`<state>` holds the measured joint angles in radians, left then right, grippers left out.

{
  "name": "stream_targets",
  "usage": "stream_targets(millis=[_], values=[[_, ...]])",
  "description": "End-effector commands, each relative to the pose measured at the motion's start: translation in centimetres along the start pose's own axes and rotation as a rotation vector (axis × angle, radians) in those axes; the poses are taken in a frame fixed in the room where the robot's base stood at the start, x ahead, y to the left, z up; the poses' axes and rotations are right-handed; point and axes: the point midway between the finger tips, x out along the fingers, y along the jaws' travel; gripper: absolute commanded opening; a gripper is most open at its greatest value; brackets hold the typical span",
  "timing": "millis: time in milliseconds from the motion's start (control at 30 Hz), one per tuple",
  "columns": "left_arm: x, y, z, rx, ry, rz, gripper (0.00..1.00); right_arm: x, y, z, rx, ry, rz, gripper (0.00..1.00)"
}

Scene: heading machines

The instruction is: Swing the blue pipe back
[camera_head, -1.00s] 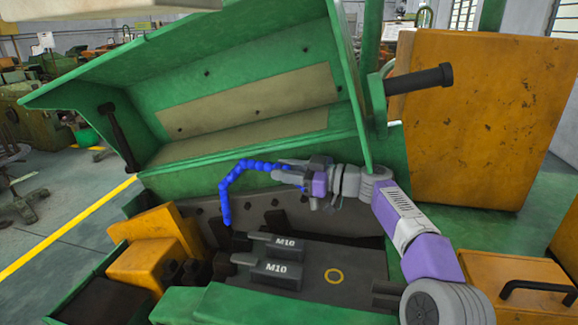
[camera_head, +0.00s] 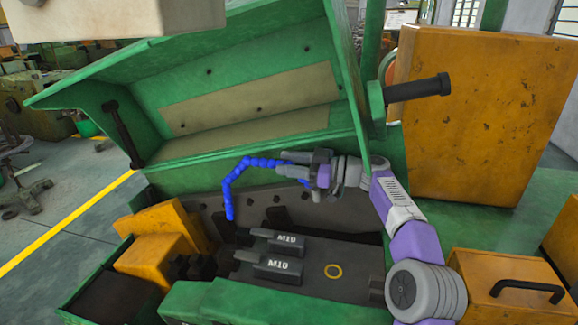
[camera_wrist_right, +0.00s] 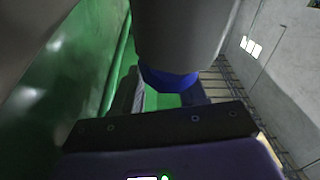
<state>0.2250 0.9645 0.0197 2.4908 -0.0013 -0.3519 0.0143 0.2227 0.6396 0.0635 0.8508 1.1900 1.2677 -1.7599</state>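The blue pipe (camera_head: 235,182) is a jointed, bent hose over the machine bed. Its free end hangs down at the left, above the M10 blocks, and its other end runs right behind my right gripper. My right gripper (camera_head: 291,163) is at the pipe's right part, with its fingers pointing left. In the right wrist view, blue (camera_wrist_right: 168,80) shows between the two fingers, below a large grey cylinder (camera_wrist_right: 182,35). The fingers stand apart there, with green showing between them. Whether they press on the pipe is unclear. My left gripper is out of view.
The green hood (camera_head: 240,75) stands raised behind the pipe. Two dark M10 blocks (camera_head: 277,266) lie on the bed below. A black handle (camera_head: 418,88) juts out at the right, before an orange cabinet (camera_head: 490,120). Orange blocks (camera_head: 155,255) are at the lower left.

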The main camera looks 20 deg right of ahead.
Motion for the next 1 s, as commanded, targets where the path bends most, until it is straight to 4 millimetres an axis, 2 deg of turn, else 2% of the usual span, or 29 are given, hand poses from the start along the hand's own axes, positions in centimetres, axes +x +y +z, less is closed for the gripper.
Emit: stream_targets(millis=[367, 800, 1000], values=[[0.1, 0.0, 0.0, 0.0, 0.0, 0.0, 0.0, -0.2, -0.1, 0.3, 0.007, -0.004, -0.005, 0.51], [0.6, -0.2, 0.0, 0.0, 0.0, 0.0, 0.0, -6.6, 0.1, 0.3, 0.005, -0.003, -0.002, 0.51], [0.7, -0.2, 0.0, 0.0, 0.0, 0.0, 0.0, -7.6, 0.0, 0.2, 0.005, -0.003, -0.004, 0.51]])
